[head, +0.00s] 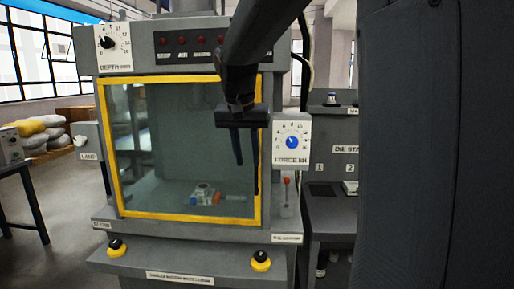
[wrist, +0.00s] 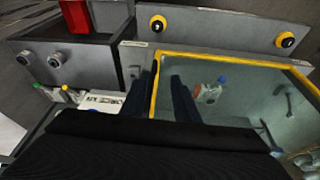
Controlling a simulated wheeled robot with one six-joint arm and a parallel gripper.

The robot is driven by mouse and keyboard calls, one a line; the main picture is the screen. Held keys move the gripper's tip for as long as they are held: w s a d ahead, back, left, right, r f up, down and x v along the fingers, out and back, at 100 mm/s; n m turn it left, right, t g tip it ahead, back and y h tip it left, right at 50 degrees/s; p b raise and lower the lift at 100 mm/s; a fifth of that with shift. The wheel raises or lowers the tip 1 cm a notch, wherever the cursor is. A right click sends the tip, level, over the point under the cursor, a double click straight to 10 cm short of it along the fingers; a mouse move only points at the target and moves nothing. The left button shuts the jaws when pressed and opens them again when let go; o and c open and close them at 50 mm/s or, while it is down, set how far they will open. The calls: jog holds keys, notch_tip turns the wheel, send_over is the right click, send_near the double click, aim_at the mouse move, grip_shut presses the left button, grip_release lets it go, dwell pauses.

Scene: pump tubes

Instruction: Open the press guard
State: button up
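The press guard is a clear panel in a yellow frame (head: 108,150) on the front of the grey press (head: 180,52). It looks shut, lying flat across the opening. A thin dark upright piece, probably its handle (head: 257,182), is on the right bar; it also seems to show in the wrist view (wrist: 156,66). My gripper (head: 248,158) is in front of the guard's right bar, fingers apart. In the wrist view my gripper (wrist: 160,90) has the yellow frame's edge and this dark piece between its fingers. I cannot tell whether they touch.
A blue-knob gauge box (head: 292,140) and a red-tipped lever (head: 286,182) are close right of the guard. Two yellow-and-black buttons (head: 117,247) (head: 261,261) are on the front ledge. A die stand (head: 330,190) is further right. A small coloured fixture (head: 203,195) sits behind the panel.

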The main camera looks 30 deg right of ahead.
notch_tip(320, 180, up, 5)
jog(key=w+d+m, duration=0.1)
jog(key=d, duration=0.2)
jog(key=p+x, duration=0.2)
jog(key=x, duration=0.5)
jog(key=shift+w+f+h, duration=0.2)
jog(key=shift+w+h, duration=0.05)
jog(key=shift+h, duration=0.05)
grip_shut()
